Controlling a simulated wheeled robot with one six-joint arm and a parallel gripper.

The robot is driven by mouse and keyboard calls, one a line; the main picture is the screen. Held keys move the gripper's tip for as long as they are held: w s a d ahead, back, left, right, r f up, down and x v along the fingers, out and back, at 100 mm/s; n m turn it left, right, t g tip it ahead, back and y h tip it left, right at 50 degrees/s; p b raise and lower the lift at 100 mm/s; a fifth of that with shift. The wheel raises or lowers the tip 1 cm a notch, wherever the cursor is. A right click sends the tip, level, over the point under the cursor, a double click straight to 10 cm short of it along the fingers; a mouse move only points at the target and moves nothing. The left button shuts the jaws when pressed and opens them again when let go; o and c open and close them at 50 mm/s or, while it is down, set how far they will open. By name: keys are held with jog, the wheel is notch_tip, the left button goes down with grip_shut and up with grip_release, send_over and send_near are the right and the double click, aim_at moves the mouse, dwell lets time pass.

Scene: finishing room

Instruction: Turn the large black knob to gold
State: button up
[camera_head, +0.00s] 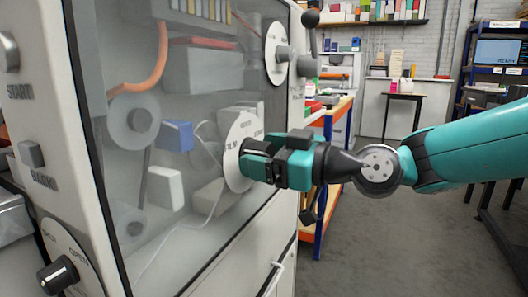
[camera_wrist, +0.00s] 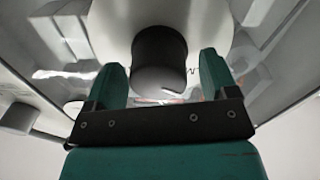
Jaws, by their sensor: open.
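The large black knob (camera_wrist: 160,62) stands out from a round white dial (camera_head: 238,140) on the machine's front. The dial has lettering around its rim, partly hidden and too small to read surely. My gripper (camera_head: 258,160) is at this dial, its fingers pointing at the machine. In the wrist view the fingers are open, one on each side of the knob, with a visible gap on both sides. The gripper hides most of the knob in the head view.
A second white dial with a grey knob (camera_head: 285,54) is above, beside a black-balled lever (camera_head: 310,19). A smaller black knob (camera_head: 58,275) is at lower left. A pale handle (camera_head: 274,279) sticks out below my gripper. Clear floor (camera_head: 370,240) lies to the right.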

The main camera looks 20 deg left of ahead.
jog(key=shift+a, duration=0.1)
jog(key=c, duration=0.9)
jog(key=shift+m, duration=0.4)
jog(key=m+p, duration=0.1)
jog(key=m, duration=0.1)
jog(key=m+p, duration=0.2)
jog(key=m, duration=0.1)
jog(key=shift+w+r+m, duration=0.15)
jog(key=shift+m, duration=0.15)
jog(key=m+p, duration=0.2)
jog(key=m, duration=0.1)
jog(key=shift+w+m+p, duration=0.1)
jog(key=shift+m+p, duration=0.55)
jog(key=shift+m, duration=0.35)
jog(key=shift+f, duration=0.2)
